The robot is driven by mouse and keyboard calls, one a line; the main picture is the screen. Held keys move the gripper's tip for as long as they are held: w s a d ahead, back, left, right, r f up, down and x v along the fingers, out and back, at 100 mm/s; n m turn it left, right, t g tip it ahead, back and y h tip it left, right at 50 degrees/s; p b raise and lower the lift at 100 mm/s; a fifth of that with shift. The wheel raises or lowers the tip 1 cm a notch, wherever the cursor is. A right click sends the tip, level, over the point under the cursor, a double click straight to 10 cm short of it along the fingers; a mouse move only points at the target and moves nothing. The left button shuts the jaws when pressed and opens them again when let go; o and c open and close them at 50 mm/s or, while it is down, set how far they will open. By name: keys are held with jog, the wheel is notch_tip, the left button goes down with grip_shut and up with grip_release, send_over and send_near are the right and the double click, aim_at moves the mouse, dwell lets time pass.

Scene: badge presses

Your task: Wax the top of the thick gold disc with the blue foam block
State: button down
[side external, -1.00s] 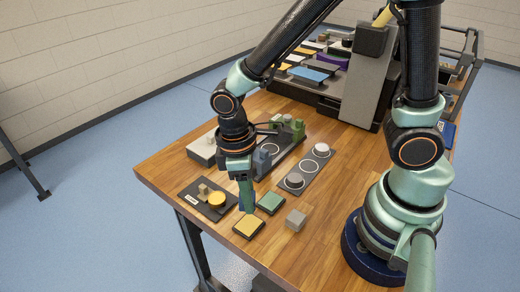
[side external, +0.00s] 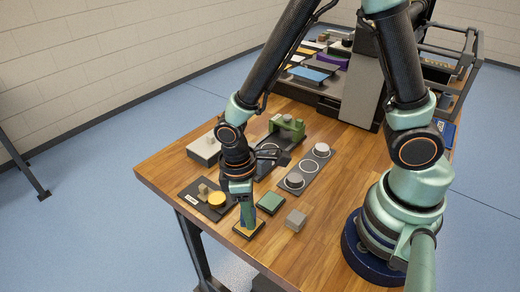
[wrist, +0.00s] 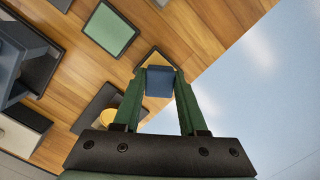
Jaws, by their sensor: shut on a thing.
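My gripper (wrist: 158,80) is shut on the blue foam block (wrist: 158,84), which sits between the green fingertips in the wrist view. In the side view my gripper (side external: 247,220) points down at the yellow-topped pad (side external: 240,233), with the fingertips low over it. The yellow pad (wrist: 155,58) shows just beyond the block in the wrist view. I cannot tell whether the block touches it. The thick gold disc (side external: 216,199) lies on a dark plate, left of my gripper. It also shows in the wrist view (wrist: 108,117), partly hidden by a finger.
A green-topped pad (side external: 270,202) lies right of the yellow one. A small grey block (side external: 296,220) is further right. A grey strip with round discs (side external: 308,169) and a green press (side external: 289,130) stand behind. The table edge runs close in front of the yellow pad.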

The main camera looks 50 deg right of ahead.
jog(key=shift+f, duration=0.6)
dwell(1.7)
jog(key=shift+r, duration=3.55)
